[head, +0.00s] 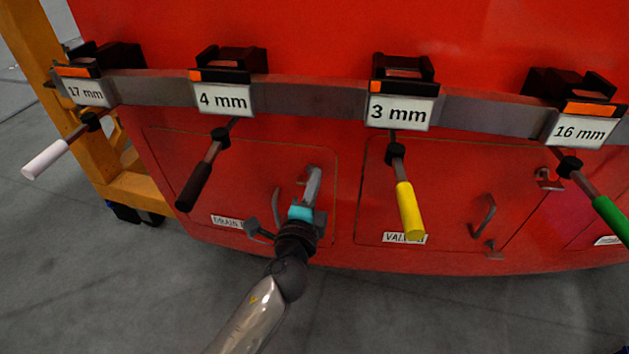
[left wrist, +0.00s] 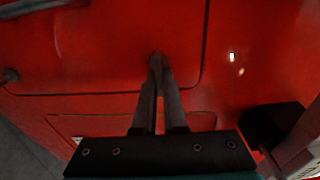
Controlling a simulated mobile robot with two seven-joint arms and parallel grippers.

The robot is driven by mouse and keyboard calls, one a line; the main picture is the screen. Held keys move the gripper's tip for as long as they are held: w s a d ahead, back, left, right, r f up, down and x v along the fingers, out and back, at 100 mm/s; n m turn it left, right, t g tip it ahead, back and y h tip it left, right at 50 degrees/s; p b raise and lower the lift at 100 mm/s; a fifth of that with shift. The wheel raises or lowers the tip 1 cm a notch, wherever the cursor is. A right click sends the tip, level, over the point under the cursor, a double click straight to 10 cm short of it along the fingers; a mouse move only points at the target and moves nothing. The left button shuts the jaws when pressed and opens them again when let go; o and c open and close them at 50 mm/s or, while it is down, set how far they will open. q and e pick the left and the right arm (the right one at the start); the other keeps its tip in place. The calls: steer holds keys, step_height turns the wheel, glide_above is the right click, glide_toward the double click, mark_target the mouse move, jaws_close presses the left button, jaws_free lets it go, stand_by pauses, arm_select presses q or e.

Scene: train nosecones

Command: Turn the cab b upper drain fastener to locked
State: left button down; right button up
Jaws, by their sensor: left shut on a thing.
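The drain panel (head: 240,165) is a red door with a "DRAIN" label (head: 228,221) at its lower left. My left gripper (head: 314,172) reaches up to the right side of this panel, with its fingertips against it near the right edge. In the left wrist view the fingers (left wrist: 157,62) come together at the red panel, close to the panel's seam. They are shut on the upper drain fastener, which the fingertips almost wholly hide, so its turn angle cannot be told. My right gripper is not in view.
Tools hang from a grey rail (head: 310,98) above: a white-handled (head: 45,159), a black-handled (head: 193,186), a yellow-handled (head: 408,210) and a green-handled one (head: 612,218). The valve panel (head: 450,180) is to the right. A yellow frame (head: 135,185) stands at left.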

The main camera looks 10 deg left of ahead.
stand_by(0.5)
arm_select(q)
steer(key=c, duration=1)
jaws_free()
steer(key=shift+s, duration=0.1)
steer(key=s+b, duration=0.1)
steer(key=s, duration=0.4)
steer(key=s+b, duration=0.1)
steer(key=s, duration=0.9)
steer(key=shift+d+b, duration=0.3)
steer(key=shift+b, duration=0.1)
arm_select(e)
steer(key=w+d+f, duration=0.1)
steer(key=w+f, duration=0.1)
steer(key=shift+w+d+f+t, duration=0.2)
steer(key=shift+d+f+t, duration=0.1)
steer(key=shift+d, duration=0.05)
arm_select(q)
steer(key=shift+f, duration=0.1)
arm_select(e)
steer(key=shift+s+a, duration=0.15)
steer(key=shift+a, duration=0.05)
